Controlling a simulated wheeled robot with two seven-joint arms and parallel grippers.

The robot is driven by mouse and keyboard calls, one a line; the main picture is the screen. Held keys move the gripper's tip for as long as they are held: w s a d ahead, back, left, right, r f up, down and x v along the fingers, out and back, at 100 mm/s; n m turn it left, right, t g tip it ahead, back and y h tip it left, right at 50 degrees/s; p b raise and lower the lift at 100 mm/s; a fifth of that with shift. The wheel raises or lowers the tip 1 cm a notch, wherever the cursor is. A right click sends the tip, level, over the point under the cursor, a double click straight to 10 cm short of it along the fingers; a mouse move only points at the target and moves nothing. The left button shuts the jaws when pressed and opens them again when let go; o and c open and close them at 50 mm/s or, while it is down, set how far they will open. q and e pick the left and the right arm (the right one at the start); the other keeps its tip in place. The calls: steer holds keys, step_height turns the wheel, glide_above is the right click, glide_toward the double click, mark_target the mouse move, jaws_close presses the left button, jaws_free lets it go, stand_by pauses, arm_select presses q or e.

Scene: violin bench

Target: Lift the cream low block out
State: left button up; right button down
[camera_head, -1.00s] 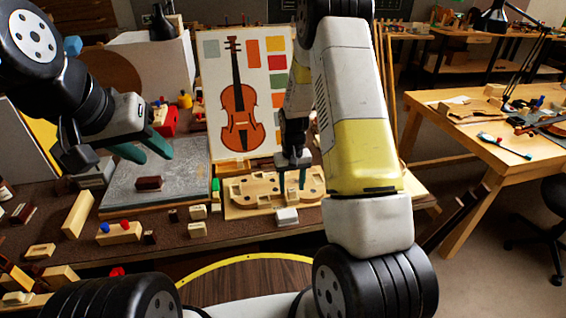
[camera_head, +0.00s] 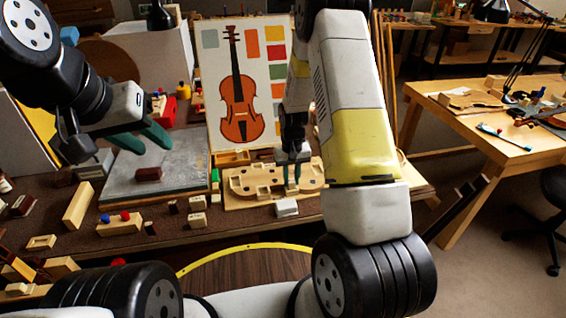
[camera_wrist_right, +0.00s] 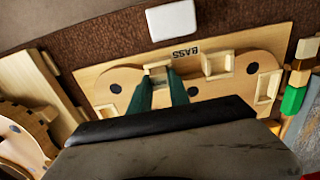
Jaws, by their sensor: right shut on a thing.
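My right gripper (camera_head: 292,174) reaches down to the violin-shaped wooden fixture (camera_head: 240,186). In the right wrist view, its green fingers (camera_wrist_right: 160,84) are shut on a small cream low block (camera_wrist_right: 158,71) near the edge of the fixture (camera_wrist_right: 120,78). The fingers partly hide the block, and I cannot tell whether it is clear of the fixture's floor. My left gripper (camera_head: 140,138) is open and empty above the grey slab (camera_head: 190,165) at the left.
A white block (camera_head: 287,208) stands just in front of the fixture, which is marked BASS. A dark red block (camera_head: 149,174) lies on the grey slab. Several small blocks lie along the bench front. A violin picture board (camera_head: 218,100) stands behind the fixture.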

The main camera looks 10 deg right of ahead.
mark_target(291, 181)
steer(key=shift+r, duration=0.65)
stand_by(1.1)
steer(key=shift+r, duration=2.6)
steer(key=shift+r, duration=0.1)
step_height(291, 181, up, 7)
